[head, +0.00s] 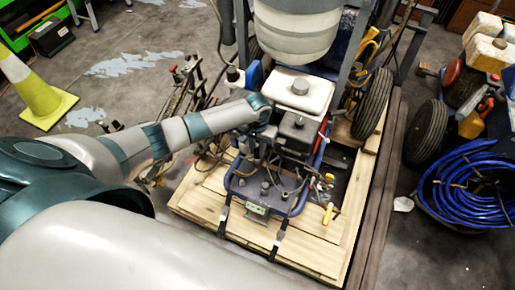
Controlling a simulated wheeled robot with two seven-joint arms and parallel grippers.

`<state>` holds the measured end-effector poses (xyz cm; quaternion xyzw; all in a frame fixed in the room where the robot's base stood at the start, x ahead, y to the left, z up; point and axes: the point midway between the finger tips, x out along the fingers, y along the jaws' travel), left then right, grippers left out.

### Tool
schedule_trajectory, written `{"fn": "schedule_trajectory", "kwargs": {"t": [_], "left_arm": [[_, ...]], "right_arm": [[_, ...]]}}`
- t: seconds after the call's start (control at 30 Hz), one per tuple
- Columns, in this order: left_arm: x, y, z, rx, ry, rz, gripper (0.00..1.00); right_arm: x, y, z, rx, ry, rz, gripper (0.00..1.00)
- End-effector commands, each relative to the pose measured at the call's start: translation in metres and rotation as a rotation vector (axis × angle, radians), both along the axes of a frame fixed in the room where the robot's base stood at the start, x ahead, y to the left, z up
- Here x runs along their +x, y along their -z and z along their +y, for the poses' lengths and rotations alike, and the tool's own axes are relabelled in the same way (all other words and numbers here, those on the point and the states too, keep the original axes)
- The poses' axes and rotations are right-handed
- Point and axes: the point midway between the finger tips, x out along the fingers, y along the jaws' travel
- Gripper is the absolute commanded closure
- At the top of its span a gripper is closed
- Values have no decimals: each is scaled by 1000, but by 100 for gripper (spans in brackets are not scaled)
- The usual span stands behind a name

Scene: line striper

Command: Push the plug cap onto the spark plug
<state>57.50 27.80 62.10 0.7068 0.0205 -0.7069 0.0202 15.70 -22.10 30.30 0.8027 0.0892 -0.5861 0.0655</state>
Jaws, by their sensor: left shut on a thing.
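The line striper stands on a wooden pallet (190,200), with a white tank (297,88) and a dark engine block (298,130) in the middle of the head view. My left arm comes in from the left, and my left gripper (262,143) points down at the left side of the engine. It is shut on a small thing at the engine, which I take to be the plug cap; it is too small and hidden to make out. The spark plug cannot be made out either. My right gripper is not in view.
A blue tubular frame (313,168) and hoses crowd the engine closely. A wheel (372,104) stands to its right. Small tools, one with a yellow handle (328,213), lie on the pallet. A blue hose coil (468,178) is far right; a traffic cone (38,88) is left.

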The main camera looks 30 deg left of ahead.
Motion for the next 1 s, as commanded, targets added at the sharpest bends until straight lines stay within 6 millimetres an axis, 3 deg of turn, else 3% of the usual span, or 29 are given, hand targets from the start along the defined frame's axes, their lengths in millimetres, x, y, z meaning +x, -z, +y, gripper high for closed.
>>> {"fn": "schedule_trajectory", "kwargs": {"t": [0.27,0.3,0.4,0.6,0.67,1.0], "left_arm": [[0,6,0,0,0,0,99],[0,6,0,0,0,0,77],[0,6,0,1,0,0,58],[0,6,0,0,0,0,58],[0,6,0,0,0,0,45],[0,6,0,0,0,0,45]], "right_arm": [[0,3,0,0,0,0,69],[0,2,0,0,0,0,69],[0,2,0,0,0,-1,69],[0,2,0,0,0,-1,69],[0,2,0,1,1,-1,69],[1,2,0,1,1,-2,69]]}}
